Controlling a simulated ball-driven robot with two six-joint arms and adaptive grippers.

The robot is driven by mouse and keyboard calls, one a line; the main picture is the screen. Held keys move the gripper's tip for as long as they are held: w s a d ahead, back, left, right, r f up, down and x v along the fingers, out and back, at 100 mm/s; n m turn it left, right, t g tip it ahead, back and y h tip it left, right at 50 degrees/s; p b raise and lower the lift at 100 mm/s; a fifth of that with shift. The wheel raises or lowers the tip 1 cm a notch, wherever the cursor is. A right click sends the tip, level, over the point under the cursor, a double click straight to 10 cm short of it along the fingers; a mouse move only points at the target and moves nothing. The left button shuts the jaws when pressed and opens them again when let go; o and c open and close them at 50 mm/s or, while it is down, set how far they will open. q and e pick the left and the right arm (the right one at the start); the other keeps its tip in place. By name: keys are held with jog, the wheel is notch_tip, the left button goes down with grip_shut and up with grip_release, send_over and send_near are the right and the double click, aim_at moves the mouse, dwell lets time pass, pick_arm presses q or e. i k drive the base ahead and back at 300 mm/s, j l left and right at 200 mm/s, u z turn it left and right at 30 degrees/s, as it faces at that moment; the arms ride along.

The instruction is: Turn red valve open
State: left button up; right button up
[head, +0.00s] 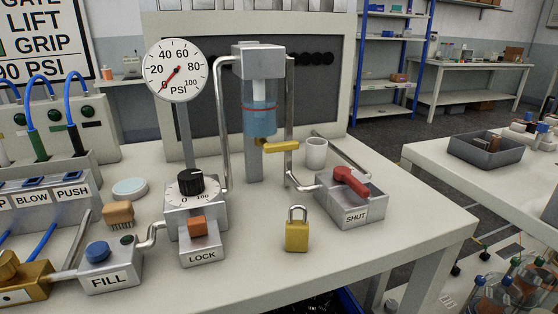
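The red valve handle (350,182) sits on top of a grey metal valve block (362,212) at the right of the bench. The block's front label reads SHUT. The handle slants from upper left to lower right across the block. A metal pipe runs from the block's left side to the clear blue-tinted cylinder (260,118). Neither of my grippers shows in the head view.
A brass padlock (297,235) stands left of the valve block, and a white cup (316,152) stands behind it. The pressure gauge (176,71), LOCK block (202,250) and FILL block (110,275) are to the left. The bench front right is clear.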

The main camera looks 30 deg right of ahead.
aim_at(341, 173)
jog(key=z, duration=1.3)
